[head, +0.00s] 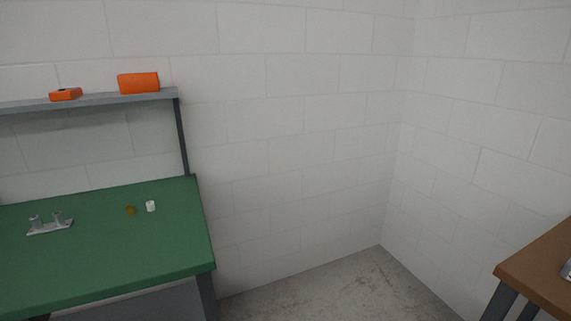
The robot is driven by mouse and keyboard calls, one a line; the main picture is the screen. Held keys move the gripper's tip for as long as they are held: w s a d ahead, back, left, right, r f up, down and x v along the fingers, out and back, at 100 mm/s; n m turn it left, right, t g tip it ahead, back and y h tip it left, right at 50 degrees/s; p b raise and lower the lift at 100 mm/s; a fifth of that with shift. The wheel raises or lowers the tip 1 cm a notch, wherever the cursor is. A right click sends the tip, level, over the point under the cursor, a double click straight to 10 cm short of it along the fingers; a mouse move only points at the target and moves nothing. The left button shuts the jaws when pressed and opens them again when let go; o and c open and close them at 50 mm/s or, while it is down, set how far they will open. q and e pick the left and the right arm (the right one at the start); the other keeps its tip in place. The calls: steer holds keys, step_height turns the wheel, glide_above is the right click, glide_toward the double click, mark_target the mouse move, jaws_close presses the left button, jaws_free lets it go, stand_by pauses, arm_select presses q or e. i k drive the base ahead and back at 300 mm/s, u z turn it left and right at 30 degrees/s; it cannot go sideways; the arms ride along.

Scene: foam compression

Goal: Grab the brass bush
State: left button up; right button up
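A small brass-coloured piece (130,210), which looks like the brass bush, sits on the green-topped bench (120,255) at the left of the head view. It is too small to make out its shape. A small white cylinder (151,206) stands just to its right, a little apart. Neither of my grippers is in view.
A grey metal fixture with two upright posts (50,224) sits further left on the bench. A shelf (100,103) above holds two orange boxes (138,83). A brown table (545,265) stands at the right. Bare floor (330,290) lies between bench and table.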

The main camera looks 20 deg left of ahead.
mark_target(130, 209)
steer(key=u, duration=0.75)
steer(key=i, duration=0.9)
steer(key=u, duration=0.55)
